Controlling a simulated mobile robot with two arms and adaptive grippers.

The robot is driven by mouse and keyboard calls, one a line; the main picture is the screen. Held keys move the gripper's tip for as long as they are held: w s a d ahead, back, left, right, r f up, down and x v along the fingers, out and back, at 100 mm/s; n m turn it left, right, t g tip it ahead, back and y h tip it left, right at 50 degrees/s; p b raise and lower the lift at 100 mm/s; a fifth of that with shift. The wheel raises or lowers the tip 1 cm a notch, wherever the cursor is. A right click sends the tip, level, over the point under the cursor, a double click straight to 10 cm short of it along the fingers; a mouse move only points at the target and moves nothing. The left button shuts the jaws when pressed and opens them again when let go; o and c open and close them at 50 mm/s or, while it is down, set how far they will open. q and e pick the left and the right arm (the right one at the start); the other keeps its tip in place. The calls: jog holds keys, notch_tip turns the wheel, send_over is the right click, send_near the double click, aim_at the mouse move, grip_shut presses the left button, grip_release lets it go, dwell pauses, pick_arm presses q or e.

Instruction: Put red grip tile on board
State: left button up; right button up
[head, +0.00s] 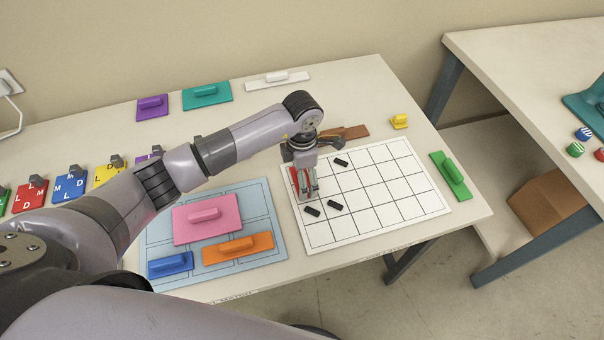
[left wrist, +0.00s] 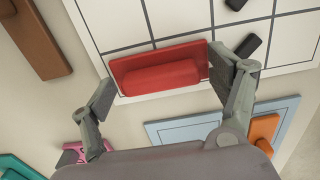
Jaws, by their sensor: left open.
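The red grip tile (left wrist: 160,72), a flat red plate with a rounded red bar on top, lies at a corner of the white gridded board (left wrist: 185,18), along its edge. In the head view the tile (head: 296,178) is mostly hidden by my left gripper (head: 305,190) at the left side of the board (head: 385,195). My left gripper (left wrist: 165,85) is open, with one finger near each end of the tile. I cannot tell whether the fingers touch it. My right gripper is not in view.
Several small black pieces (head: 334,206) lie on the board. A pale blue panel (head: 265,205) holds pink (head: 207,219), orange (head: 238,248) and blue (head: 170,265) grip tiles. A green tile (head: 451,175) lies right of the board, a brown one (head: 350,132) behind it.

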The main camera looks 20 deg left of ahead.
pick_arm(q)
jog(key=shift+r, duration=0.25)
jog(key=shift+w+r, duration=0.1)
jog(key=shift+r, duration=0.25)
notch_tip(320, 180, up, 11)
jog(key=b, duration=0.2)
jog(key=shift+b, duration=0.3)
jog(key=shift+s, duration=0.2)
dwell(0.8)
